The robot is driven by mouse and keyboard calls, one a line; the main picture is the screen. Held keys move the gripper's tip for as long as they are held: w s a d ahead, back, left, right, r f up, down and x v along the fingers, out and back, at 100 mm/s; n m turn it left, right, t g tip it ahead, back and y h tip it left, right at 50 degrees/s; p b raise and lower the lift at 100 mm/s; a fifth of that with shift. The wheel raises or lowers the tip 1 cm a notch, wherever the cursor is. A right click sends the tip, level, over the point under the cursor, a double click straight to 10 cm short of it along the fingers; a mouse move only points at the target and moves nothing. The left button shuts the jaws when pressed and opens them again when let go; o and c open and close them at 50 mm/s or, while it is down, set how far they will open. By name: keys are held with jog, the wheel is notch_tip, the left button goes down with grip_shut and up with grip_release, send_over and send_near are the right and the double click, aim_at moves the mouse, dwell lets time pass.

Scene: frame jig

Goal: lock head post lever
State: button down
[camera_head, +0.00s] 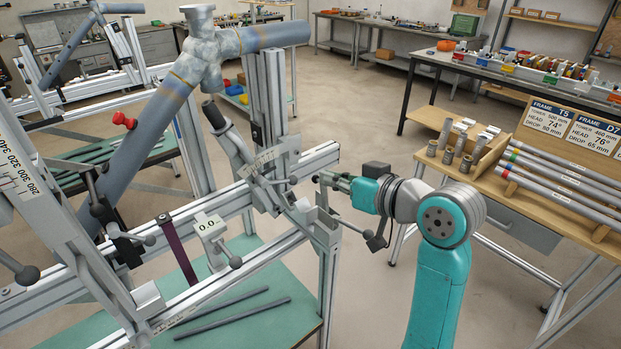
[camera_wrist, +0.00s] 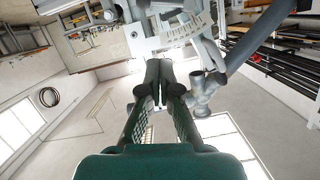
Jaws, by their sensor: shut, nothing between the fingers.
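My gripper (camera_head: 318,179) is at the right side of the frame jig, beside the upright head post (camera_head: 265,95). Its dark fingers are together and empty, as the wrist view also shows (camera_wrist: 159,66). A lever with a dark ball knob (camera_head: 375,243) slants down to the right, just below my gripper. I cannot tell whether the fingers touch this lever's upper part. The angle scale plate (camera_head: 258,163) sits on the post's clamp, left of my gripper; a scale plate also shows beyond my fingertips in the wrist view (camera_wrist: 188,27). The clamp's inner parts are hidden.
A blue-grey frame tube (camera_head: 140,140) is held in the jig above its aluminium rails (camera_head: 200,190). A wooden bench (camera_head: 545,190) with tubes stands right; open floor (camera_head: 365,130) lies behind my arm.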

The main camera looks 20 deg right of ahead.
send_over(286, 182)
jog(key=s+d, duration=0.2)
jog(key=s, duration=0.2)
notch_tip(286, 182, down, 2)
jog(key=f, duration=0.1)
jog(key=shift+w+a+f, duration=0.2)
jog(key=shift+w+f, duration=0.15)
jog(key=shift+f, duration=0.2)
jog(key=shift+w+a+f, duration=0.2)
jog(key=shift+w+f, duration=0.15)
jog(key=shift+f, duration=0.2)
jog(key=shift+w+a+f, duration=0.15)
jog(key=shift+w+f, duration=0.05)
jog(key=shift+f, duration=0.15)
jog(key=shift+w+a+f+m, duration=0.15)
jog(key=shift+f+m, duration=0.25)
jog(key=shift+f, duration=0.45)
jog(key=shift+r, duration=0.1)
